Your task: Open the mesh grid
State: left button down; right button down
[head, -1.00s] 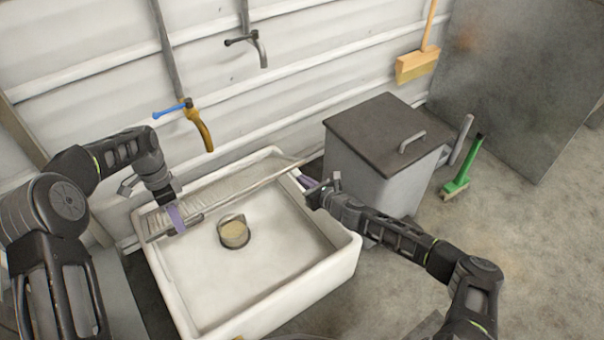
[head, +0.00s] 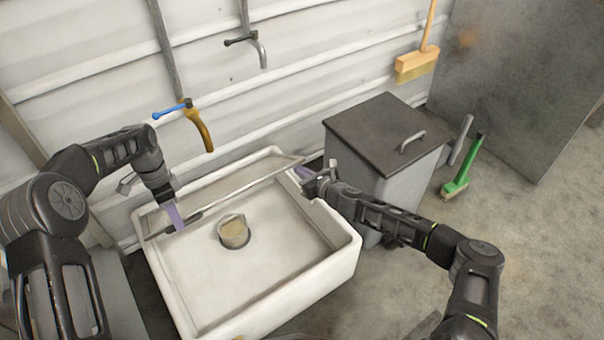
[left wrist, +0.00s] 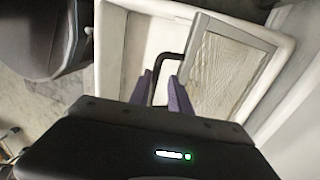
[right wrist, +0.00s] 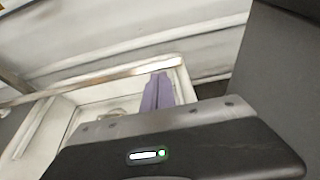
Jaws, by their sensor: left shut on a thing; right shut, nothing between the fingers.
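The mesh grid (head: 243,183) is a framed panel across the back of the white sink (head: 348,250). It stands tilted, nearly edge-on in the head view; its mesh (left wrist: 222,72) shows in the left wrist view. My left gripper (head: 175,217) is shut on the grid's dark handle (left wrist: 172,62) at the grid's left end. My right gripper (head: 305,173) is shut and empty near the grid's right end, over the sink's back right corner. In the right wrist view the grid's frame (right wrist: 95,80) passes close to the fingers; I cannot tell whether they touch.
A beige cup-like object (head: 233,230) sits at the sink's drain. A yellow tap (head: 202,130) with a blue lever hangs above the back left. A lidded grey bin (head: 385,150) stands right of the sink, with a green brush (head: 462,170) beyond.

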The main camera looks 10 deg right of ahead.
pick_arm(q)
jog(key=c, duration=1.5)
grip_release()
jog(key=shift+w+a+f, duration=0.35)
jog(key=shift+a+f, duration=0.1)
jog(key=shift+f, duration=0.05)
jog(key=v, duration=0.8)
jog(key=shift+s+d, duration=0.15)
jog(key=shift+d, duration=0.15)
pick_arm(e)
jog(key=shift+w+a+r, duration=0.1)
jog(key=shift+w+r, duration=0.2)
pick_arm(q)
jog(key=shift+d+f, duration=0.1)
